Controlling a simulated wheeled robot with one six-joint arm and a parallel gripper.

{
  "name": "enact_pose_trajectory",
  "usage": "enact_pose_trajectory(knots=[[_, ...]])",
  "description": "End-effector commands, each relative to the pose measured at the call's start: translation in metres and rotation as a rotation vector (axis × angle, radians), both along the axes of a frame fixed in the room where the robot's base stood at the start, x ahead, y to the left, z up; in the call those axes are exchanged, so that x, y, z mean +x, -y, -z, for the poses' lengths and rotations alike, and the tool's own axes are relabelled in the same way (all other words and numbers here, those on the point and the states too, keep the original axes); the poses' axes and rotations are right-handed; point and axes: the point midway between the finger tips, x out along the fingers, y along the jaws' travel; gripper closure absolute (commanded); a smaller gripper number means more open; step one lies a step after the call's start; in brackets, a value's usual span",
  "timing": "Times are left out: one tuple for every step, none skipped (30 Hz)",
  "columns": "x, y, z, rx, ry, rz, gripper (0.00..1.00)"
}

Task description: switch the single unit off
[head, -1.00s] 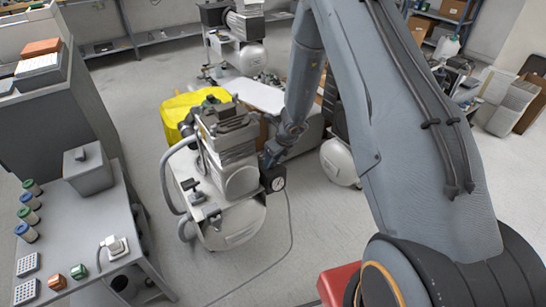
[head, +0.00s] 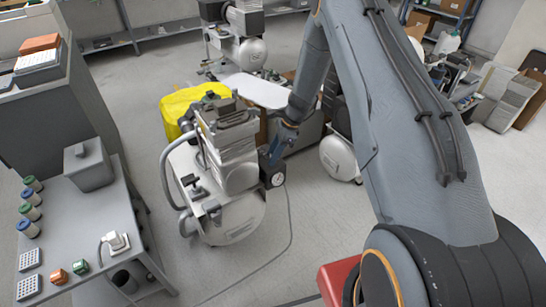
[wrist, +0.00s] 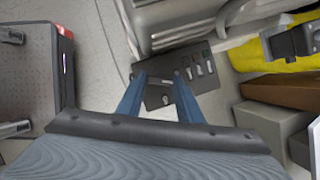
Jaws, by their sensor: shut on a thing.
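The single unit (head: 236,205) is a pale compressor with a round tank and a grey motor head, standing on the floor left of my arm. A dark box with a round white dial (head: 278,180) is on its right side. My gripper (head: 274,158) is at that dark box. In the wrist view, my gripper's two blue fingers (wrist: 160,76) reach over a dark switch panel (wrist: 154,99) with several small pale levers. The fingers stand apart with part of the panel between them. The exact part held is unclear, and the fingertips are small in the head view.
A bench (head: 60,215) with a grey box (head: 88,165) and coloured jars stands at left. A yellow cover (head: 178,108) lies behind the unit. Another compressor tank (head: 338,158) is to the right. A cable (head: 288,225) crosses the open floor in front.

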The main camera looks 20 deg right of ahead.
Motion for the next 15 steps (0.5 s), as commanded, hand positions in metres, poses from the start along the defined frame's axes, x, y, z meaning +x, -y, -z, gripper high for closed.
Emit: enact_pose_trajectory(knots=[[0.0023, 0.0003, 0.0022, 0.0, 0.002, -0.044, 0.9], [0.0024, 0.0003, 0.002, 0.0, 0.001, -0.071, 0.9], [0.003, 0.0002, 0.002, 0.0, 0.003, -0.106, 0.9], [0.0028, 0.0001, 0.0019, 0.0, 0.002, -0.132, 0.9], [0.003, 0.0, 0.002, 0.0, 0.002, -0.157, 0.9], [0.0031, 0.0, 0.0019, 0.0, 0.002, -0.191, 0.9], [0.0037, -0.0002, 0.0017, 0.0, 0.002, -0.212, 0.9], [0.0038, -0.0003, 0.0016, 0.0, 0.002, -0.235, 0.9], [0.0036, -0.0004, 0.0016, 0.0, 0.001, -0.265, 0.9], [0.0038, -0.0005, 0.0015, 0.0, 0.002, -0.283, 0.9], [0.0038, -0.0005, 0.0014, 0.0, 0.002, -0.302, 0.9], [0.0039, -0.0007, 0.0012, 0.0, 0.001, -0.327, 0.9], [0.0042, -0.0007, 0.0011, 0.0, 0.002, -0.342, 0.9], [0.0044, -0.0008, 0.001, 0.0, 0.002, -0.357, 0.9], [0.0042, -0.0009, 0.0008, 0.0, 0.002, -0.378, 0.9]])
